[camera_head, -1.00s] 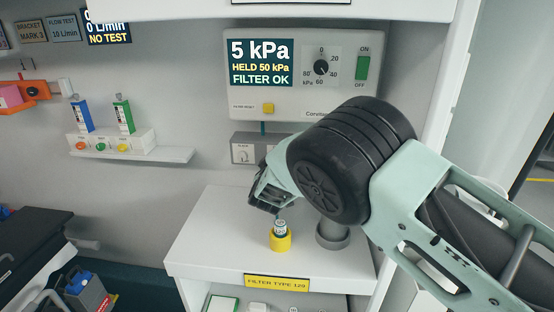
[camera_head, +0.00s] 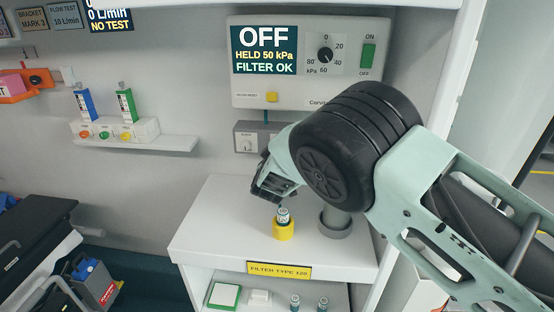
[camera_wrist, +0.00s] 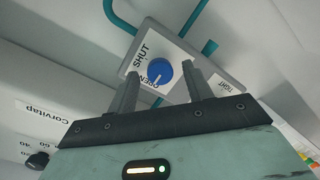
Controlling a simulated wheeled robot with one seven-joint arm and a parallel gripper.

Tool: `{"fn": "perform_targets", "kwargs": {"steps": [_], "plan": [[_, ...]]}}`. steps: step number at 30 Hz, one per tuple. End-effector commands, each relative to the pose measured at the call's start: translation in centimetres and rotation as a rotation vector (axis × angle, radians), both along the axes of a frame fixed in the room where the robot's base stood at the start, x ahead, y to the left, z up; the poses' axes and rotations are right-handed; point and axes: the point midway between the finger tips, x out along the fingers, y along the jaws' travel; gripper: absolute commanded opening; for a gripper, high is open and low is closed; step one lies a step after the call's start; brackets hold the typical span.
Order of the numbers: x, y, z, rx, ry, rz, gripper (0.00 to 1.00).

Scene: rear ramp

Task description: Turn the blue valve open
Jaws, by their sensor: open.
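The blue valve (camera_wrist: 163,74) is a round knob with a white pointer line, on a grey plate (camera_wrist: 133,61) lettered SHUT and OPEN, in the wrist view. The pointer line lies toward the OPEN lettering. My gripper (camera_wrist: 168,85) is open, with one finger on each side of the knob in the picture. I cannot tell whether either finger touches it. In the head view my gripper (camera_head: 272,187) is in front of the wall below the grey plate (camera_head: 245,143), and the blue knob is hidden.
A control panel (camera_head: 300,95) above reads OFF, HELD 50 kPa, FILTER OK. Below my gripper, a small vial stands in a yellow holder (camera_head: 283,231) on a white counter (camera_head: 215,225). A grey post (camera_head: 334,228) stands beside it. A wall shelf (camera_head: 150,145) is at left.

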Motion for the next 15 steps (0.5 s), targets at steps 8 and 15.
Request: {"fn": "perform_targets", "kwargs": {"steps": [8,15], "plan": [[-4.9,0.3,0.4,0.001,0.002,0.003,0.5],[-10.6,0.5,1.0,0.001,0.001,0.004,0.5]]}}
